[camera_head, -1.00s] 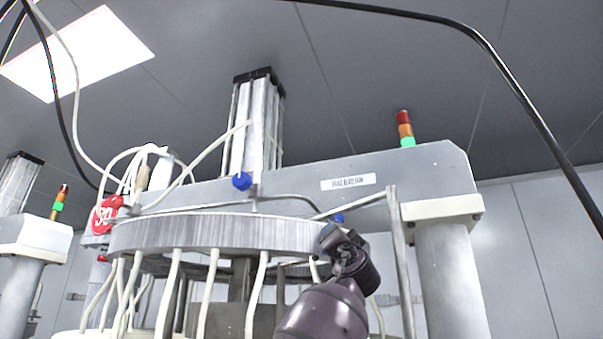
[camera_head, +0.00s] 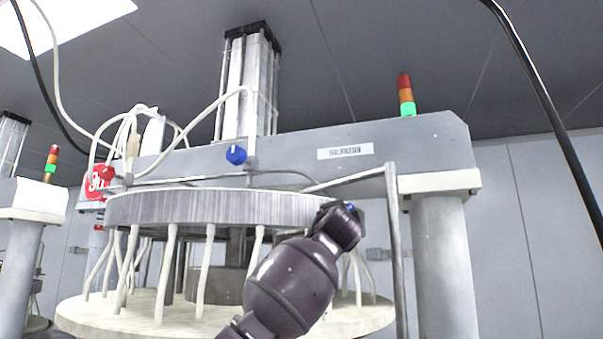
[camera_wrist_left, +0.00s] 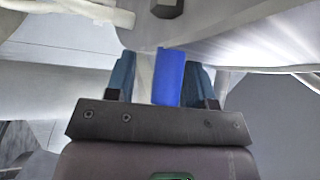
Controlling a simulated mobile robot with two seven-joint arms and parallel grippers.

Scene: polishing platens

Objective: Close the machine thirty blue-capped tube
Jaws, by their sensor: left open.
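The red sign (camera_head: 98,181), which seems to read 30, hangs at the left of the grey machine (camera_head: 290,150). A round blue cap (camera_head: 236,154) sits at the machine's front, left of centre, by a white tube. My left gripper (camera_head: 345,212) is at the right edge of the ribbed ring, its fingers mostly hidden; a speck of blue shows there. In the left wrist view, a blue cap (camera_wrist_left: 168,75) stands between the two open blue fingers (camera_wrist_left: 162,80), nearer the right one. Touching cannot be told. My right gripper is out of view.
The ribbed ring (camera_head: 215,207) carries several white tubes down to a pale round platen (camera_head: 120,312). A black cable (camera_head: 545,90) crosses the right side.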

